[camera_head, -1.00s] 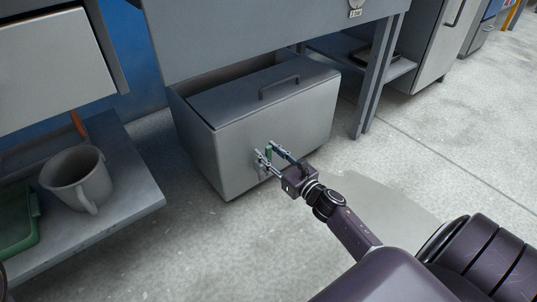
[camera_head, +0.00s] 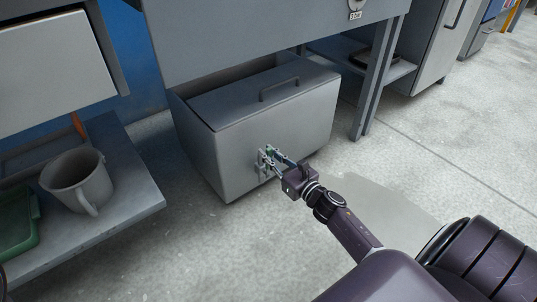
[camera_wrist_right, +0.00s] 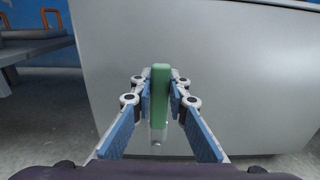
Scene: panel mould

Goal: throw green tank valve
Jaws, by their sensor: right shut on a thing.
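The green valve handle (camera_wrist_right: 160,96) stands upright between the fingers in the right wrist view, in front of the grey box (camera_head: 285,130). It also shows as a small green spot at the fingertips in the head view (camera_head: 271,152). My right gripper (camera_head: 268,158) is shut on the green handle, close to the box's front face. Its blue-padded fingers (camera_wrist_right: 161,100) lie on both sides of the handle. The lower end of the handle and its fixing are hard to make out. My left gripper does not show.
The grey box has a lid with a handle (camera_head: 279,88) and stands under a grey bench (camera_head: 265,38). At the left, a low shelf (camera_head: 132,196) holds a grey mug (camera_head: 76,178) and a green tray (camera_head: 17,222). The floor at the right is clear.

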